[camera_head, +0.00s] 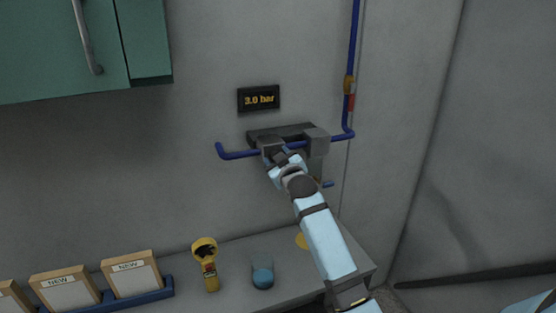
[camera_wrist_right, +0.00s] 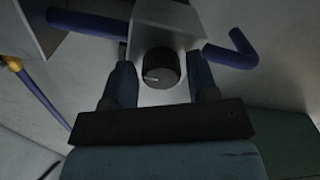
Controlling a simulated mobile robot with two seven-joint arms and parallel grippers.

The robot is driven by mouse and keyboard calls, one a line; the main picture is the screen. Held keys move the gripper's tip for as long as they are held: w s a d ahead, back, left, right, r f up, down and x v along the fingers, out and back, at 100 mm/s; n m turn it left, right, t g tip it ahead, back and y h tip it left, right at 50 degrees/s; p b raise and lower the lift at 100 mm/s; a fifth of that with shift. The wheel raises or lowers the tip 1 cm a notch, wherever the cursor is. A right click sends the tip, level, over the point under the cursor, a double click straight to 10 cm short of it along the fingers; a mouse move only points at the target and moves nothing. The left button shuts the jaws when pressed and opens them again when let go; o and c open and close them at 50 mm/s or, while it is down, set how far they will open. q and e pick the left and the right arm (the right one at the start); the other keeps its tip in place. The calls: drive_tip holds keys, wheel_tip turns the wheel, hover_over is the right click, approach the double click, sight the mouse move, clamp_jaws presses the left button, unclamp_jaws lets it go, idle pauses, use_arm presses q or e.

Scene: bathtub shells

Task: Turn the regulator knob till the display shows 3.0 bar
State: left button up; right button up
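The display (camera_head: 259,99) on the back wall reads 3.0 bar in yellow digits. Below it the grey regulator block (camera_head: 316,136) sits on a blue pipe. In the right wrist view the round black knob (camera_wrist_right: 159,68), with a light mark on its face, sits on a pale block. My right gripper (camera_head: 274,152) is at the regulator and hides the knob in the head view. In the wrist view its two fingers (camera_wrist_right: 162,62) stand apart, one on each side of the knob, with a narrow gap visible. My left gripper is not in view.
A blue pipe (camera_head: 352,50) runs up the wall at the right. On the counter (camera_head: 230,270) are a yellow handheld device (camera_head: 209,275), a blue cylindrical object (camera_head: 262,277) and a blue rack (camera_head: 150,296) with framed "NEW" panels. A green cabinet (camera_head: 55,60) hangs upper left.

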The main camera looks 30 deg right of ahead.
drive_tip(key=shift+o, duration=0.4)
drive_tip(key=shift+w+f, duration=0.1)
drive_tip(key=shift+f, duration=0.05)
drive_tip(key=b+v, duration=0.2)
drive_tip(key=v, duration=1.2)
drive_tip(key=shift+b, duration=0.4)
drive_tip(key=shift+w, duration=0.15)
